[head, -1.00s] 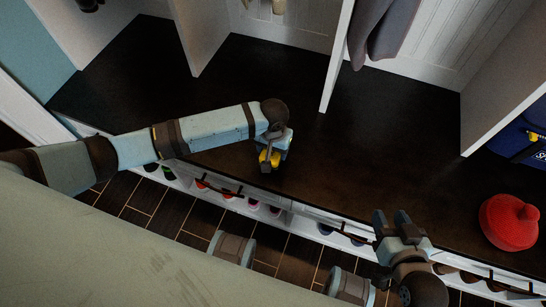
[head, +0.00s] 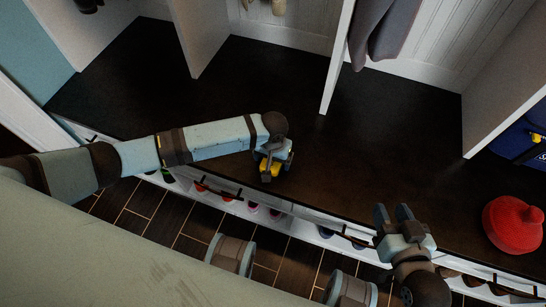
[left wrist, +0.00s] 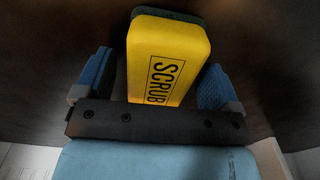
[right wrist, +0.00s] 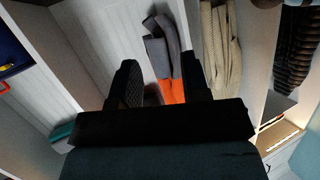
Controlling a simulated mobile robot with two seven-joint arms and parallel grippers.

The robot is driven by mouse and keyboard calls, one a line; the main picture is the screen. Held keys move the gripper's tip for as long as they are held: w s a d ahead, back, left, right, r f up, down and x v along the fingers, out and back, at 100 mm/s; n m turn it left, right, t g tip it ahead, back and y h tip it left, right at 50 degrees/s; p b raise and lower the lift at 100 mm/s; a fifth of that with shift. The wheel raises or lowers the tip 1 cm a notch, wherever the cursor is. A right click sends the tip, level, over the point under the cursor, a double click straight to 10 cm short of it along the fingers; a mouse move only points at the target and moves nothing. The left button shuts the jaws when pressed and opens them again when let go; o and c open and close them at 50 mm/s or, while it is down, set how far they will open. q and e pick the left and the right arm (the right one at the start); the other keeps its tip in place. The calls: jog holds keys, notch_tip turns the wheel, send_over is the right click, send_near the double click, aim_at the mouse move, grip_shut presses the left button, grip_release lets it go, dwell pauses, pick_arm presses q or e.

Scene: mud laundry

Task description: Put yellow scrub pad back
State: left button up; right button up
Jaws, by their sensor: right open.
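The yellow scrub pad (head: 268,173), lettered SCRUB with a dark green layer, is at my left gripper (head: 274,163), over the front part of the dark bench top. In the left wrist view the pad (left wrist: 165,65) lies between the two blue fingers of my left gripper (left wrist: 155,85). A gap shows beside the left finger, and the right finger is very close to the pad. Whether the fingers grip it is unclear. My right gripper (head: 395,213) is open and empty at the bench's front edge; its fingers also show in the right wrist view (right wrist: 160,90).
The dark bench top (head: 180,90) is mostly clear. White dividers (head: 338,60) stand along its back. A red round object (head: 512,223) sits at the right, with a blue bin (head: 520,145) behind it. Shoes (head: 275,213) fill cubbies under the front edge. Grey clothing (head: 385,30) hangs above.

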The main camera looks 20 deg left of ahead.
pick_arm(q)
jog(key=shift+r, duration=0.75)
notch_tip(320, 180, up, 3)
jog(key=shift+r+p, duration=0.15)
jog(key=shift+p, duration=0.7)
notch_tip(320, 180, up, 8)
jog(key=p, duration=0.2)
jog(key=shift+f, duration=0.25)
pick_arm(e)
jog(key=shift+s+d+f+g+h, duration=0.55)
jog(key=shift+d+f+g+h, duration=0.15)
jog(key=shift+d+f, duration=0.15)
jog(key=shift+f, duration=0.1)
